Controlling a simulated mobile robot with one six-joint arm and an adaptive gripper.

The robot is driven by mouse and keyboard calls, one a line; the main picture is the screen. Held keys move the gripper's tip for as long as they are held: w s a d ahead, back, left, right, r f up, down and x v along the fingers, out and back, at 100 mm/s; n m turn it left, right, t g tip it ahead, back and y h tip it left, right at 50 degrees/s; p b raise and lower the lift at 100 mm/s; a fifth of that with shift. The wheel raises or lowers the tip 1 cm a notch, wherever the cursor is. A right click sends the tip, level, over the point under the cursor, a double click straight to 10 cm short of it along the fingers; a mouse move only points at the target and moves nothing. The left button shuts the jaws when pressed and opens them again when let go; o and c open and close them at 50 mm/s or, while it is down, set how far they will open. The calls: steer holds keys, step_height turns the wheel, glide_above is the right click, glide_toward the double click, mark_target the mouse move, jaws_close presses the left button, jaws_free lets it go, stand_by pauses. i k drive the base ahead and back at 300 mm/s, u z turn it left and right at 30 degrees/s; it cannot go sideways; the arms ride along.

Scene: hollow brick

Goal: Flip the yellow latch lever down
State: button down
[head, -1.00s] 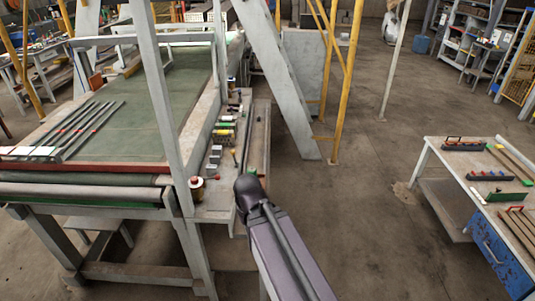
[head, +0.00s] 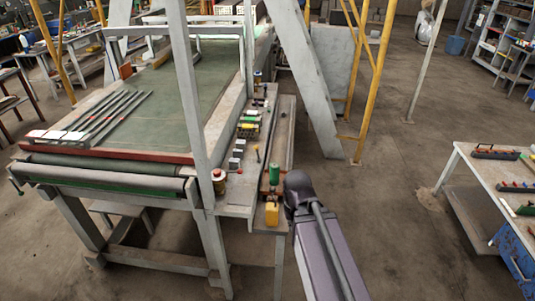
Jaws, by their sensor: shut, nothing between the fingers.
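A small upright post (head: 257,155) stands on the narrow side bench beside the green belt table. It is too small to tell whether it is the yellow latch lever, or which way that lever lies. Small yellow pieces (head: 248,130) sit in a row farther back on the same bench. A yellow block (head: 272,213) stands at the bench's near end, just left of my arm, with a green cylinder (head: 275,174) behind it. My arm comes in from the bottom right. Its dark joint is beside the bench end, and my gripper does not show.
The bench (head: 236,197) also holds a red-topped spool (head: 219,183) and small grey blocks. The belt table (head: 170,110) and its grey uprights stand left. A worktable (head: 470,172) with tools stands right, with open floor (head: 395,215) between.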

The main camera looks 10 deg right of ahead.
mark_target(256, 147)
steer(key=u, duration=0.35)
steer(key=i, duration=1.05)
steer(key=z, duration=0.35)
